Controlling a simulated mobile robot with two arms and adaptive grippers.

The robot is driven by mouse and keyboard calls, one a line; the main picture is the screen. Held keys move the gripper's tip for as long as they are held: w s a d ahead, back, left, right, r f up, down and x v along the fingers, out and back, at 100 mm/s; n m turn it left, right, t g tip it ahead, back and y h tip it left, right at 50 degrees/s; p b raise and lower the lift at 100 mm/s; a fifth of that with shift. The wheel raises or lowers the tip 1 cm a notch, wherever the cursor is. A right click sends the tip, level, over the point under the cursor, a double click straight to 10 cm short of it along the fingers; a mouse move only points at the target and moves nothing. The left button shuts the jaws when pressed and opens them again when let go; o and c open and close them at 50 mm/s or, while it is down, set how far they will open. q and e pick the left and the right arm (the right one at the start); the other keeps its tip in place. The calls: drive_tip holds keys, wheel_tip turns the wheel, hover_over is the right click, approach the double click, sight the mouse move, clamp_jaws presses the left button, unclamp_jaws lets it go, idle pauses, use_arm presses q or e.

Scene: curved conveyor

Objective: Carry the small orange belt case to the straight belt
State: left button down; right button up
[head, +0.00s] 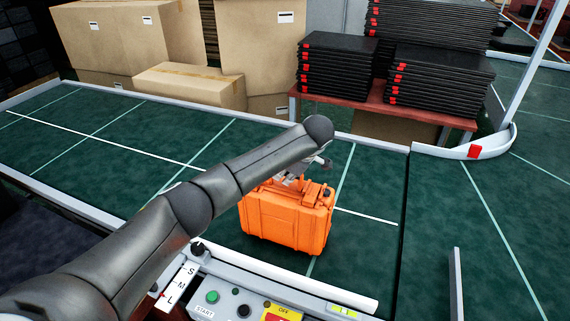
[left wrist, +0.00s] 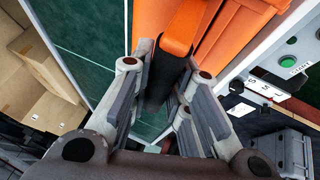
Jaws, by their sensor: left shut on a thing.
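The small orange case (head: 287,219) is upright over the green belt (head: 110,145), near its front edge and left of the seam between two belt sections. I cannot tell whether its bottom touches the belt. My left gripper (head: 291,180) reaches over it from the left and is shut on its handle. The forearm hides part of the case top. In the left wrist view the fingers (left wrist: 168,105) close around the handle (left wrist: 182,28), with the orange case body (left wrist: 235,30) behind it. My right gripper is not in view.
A control panel (head: 240,301) with buttons and a white rail stand at the front edge. Another green belt section (head: 450,215) lies right of the seam, with a rounded white guide (head: 440,150). Cardboard boxes (head: 190,85) and stacked black trays (head: 440,75) stand behind. The belt's left is clear.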

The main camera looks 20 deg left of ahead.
use_arm(q)
drive_tip(key=shift+w+f, duration=0.1)
drive_tip(key=shift+f, duration=0.4)
drive_tip(key=c, duration=1.7)
unclamp_jaws()
drive_tip(key=shift+f, duration=0.15)
drive_tip(key=o, duration=0.3)
drive_tip(key=shift+s, duration=0.2)
drive_tip(key=shift+o, duration=0.2)
